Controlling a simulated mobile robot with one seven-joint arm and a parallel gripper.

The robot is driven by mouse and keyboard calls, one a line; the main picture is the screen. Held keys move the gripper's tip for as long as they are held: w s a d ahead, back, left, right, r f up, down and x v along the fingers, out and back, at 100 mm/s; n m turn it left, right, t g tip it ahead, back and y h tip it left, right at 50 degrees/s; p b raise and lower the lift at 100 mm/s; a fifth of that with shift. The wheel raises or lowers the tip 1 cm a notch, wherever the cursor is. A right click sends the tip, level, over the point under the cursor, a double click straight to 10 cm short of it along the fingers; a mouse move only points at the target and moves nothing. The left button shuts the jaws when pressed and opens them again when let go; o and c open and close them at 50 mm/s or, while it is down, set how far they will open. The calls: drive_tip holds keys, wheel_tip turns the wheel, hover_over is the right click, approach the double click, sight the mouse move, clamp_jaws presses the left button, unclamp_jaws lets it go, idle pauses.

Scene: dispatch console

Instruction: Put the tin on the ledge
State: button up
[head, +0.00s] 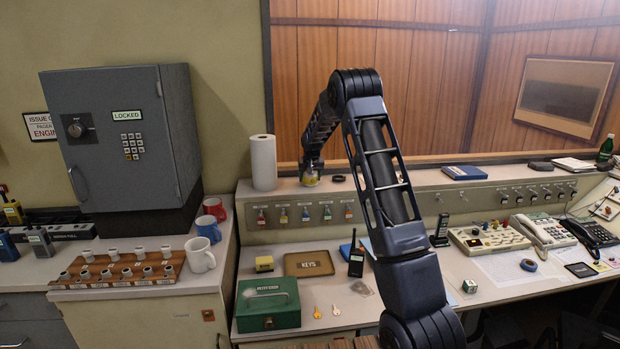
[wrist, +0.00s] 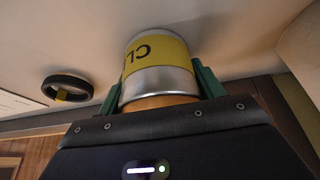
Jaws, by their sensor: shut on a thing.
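The tin (wrist: 158,68) is a silver cylinder with a yellow band bearing dark letters that read "CL". In the wrist view it sits between the green fingers of my gripper (wrist: 158,90), which is shut on it. In the head view the tin (head: 311,178) shows small below the end of my arm, at the ledge (head: 400,179) above the key hooks. The tin's end is at or very near the ledge surface; I cannot tell whether it touches. My fingers are mostly hidden in the head view.
A paper roll (head: 263,162) stands left of the tin on the ledge. A dark ring (head: 338,178) lies close to its right, also in the wrist view (wrist: 66,88). A blue book (head: 465,172) lies farther right.

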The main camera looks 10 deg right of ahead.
drive_tip(key=o, duration=1.2)
drive_tip(key=shift+f, duration=0.1)
drive_tip(key=v, duration=1.2)
drive_tip(key=s+d+r, duration=0.4)
drive_tip(key=s+r, duration=0.5)
drive_tip(key=s, duration=0.4)
drive_tip(key=s+d+r, duration=0.2)
drive_tip(key=s, duration=0.6)
drive_tip(key=s+d+r, duration=0.1)
drive_tip(key=s+r, duration=0.1)
drive_tip(key=s, duration=0.6)
drive_tip(key=s+d+f, duration=0.1)
drive_tip(key=s, duration=0.8)
drive_tip(key=s+f, duration=0.2)
drive_tip(key=s, duration=0.7)
drive_tip(key=s+d+f, duration=0.1)
drive_tip(key=s+f, duration=0.1)
drive_tip(key=s, duration=0.8)
drive_tip(key=shift+d+f, duration=0.1)
drive_tip(key=shift+d, duration=0.2)
